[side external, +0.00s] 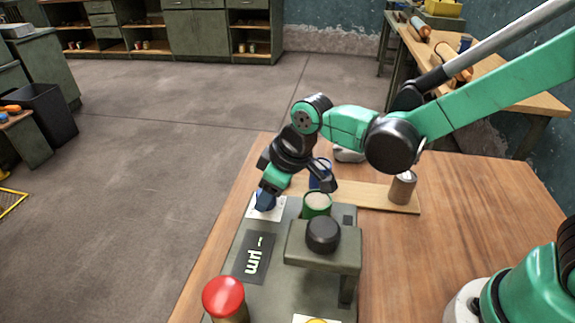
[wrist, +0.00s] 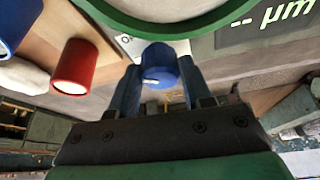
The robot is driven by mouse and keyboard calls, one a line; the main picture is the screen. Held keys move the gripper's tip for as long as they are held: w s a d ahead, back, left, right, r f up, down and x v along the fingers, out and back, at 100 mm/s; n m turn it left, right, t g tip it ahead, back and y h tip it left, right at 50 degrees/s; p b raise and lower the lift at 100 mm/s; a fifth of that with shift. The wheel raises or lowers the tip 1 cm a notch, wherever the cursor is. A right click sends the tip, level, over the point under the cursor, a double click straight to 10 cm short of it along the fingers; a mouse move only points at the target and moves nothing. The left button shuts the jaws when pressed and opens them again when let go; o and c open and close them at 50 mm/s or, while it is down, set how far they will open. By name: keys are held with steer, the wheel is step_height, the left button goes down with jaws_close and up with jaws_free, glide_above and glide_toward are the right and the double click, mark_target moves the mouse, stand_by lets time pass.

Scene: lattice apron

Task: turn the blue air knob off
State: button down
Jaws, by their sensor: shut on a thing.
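The blue air knob (side external: 264,201) sits on a white label plate (side external: 278,213) at the far left corner of the grey machine. In the wrist view the knob (wrist: 158,62) is between my two fingers, with a pale mark on its face. Part of its label plate shows behind it, and the lettering is mostly cut off. My gripper (wrist: 158,75) is shut on the knob, one finger on each side. In the side view my gripper (side external: 268,193) reaches down over the knob and hides part of it. The knob's exact setting cannot be read.
A green-rimmed container (side external: 316,205) stands close right of my gripper, with a blue one (side external: 321,170) behind. The machine has a black knob (side external: 323,235), a µm display (side external: 254,258) and a red button (side external: 223,296). A brown can (side external: 402,188) stands on a board. A red can (wrist: 75,66) shows too.

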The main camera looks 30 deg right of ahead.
steer(key=shift+a+m+t+h, duration=0.15)
steer(key=shift+m+h, duration=0.25)
steer(key=shift+m, duration=0.75)
steer(key=shift+d+m+t+h, duration=0.15)
steer(key=shift+m+h, duration=0.25)
steer(key=shift+m, duration=0.75)
steer(key=shift+a, duration=0.1)
steer(key=shift+c, duration=1.9)
jaws_free()
steer(key=shift+s, duration=0.1)
steer(key=shift+v, duration=2.8)
